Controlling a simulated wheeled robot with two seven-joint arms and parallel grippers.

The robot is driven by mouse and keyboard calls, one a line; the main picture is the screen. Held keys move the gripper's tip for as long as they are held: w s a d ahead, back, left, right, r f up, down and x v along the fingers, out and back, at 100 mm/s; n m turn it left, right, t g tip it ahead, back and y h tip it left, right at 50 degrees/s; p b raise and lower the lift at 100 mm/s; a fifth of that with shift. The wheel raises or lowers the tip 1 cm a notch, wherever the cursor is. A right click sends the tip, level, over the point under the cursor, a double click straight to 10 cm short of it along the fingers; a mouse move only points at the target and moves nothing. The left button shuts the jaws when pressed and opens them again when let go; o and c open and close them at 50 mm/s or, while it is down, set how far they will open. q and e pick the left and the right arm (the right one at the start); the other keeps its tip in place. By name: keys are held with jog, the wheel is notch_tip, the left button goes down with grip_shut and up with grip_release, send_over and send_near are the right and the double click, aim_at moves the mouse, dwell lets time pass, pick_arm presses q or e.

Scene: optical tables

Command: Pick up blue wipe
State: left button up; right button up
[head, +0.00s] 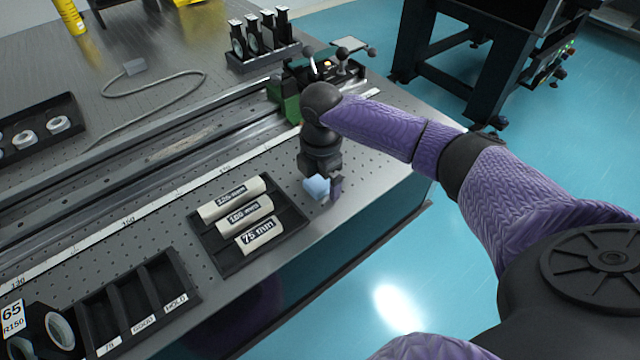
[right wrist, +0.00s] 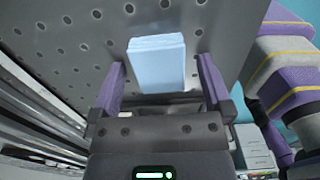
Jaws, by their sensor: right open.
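The blue wipe (head: 317,187) is a small light-blue folded block at the right end of the optical table (head: 372,190). It also shows in the right wrist view (right wrist: 157,62), lying on the perforated tabletop. My right gripper (head: 325,190) is over it, reaching down from above. In the right wrist view the two purple fingers of my right gripper (right wrist: 160,80) are spread apart, with the wipe between and slightly beyond them. The fingers do not appear to touch it. My left gripper is not in view.
A black tray (head: 290,222) with labelled cream tubes lies left of the wipe. An empty slotted tray (head: 185,283) is farther left. A rail (head: 190,150) runs behind, with a green-based device (head: 288,103) near its end. The table edge is close to the wipe.

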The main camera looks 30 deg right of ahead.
aim_at(321, 180)
jog(key=c, duration=1.1)
jog(key=shift+c, duration=0.7)
pick_arm(q)
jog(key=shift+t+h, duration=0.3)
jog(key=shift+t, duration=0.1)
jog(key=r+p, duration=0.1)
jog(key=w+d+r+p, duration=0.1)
jog(key=p, duration=0.1)
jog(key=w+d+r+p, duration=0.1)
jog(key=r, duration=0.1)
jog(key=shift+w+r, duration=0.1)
pick_arm(e)
notch_tip(321, 180, up, 10)
jog(key=shift+r, duration=0.1)
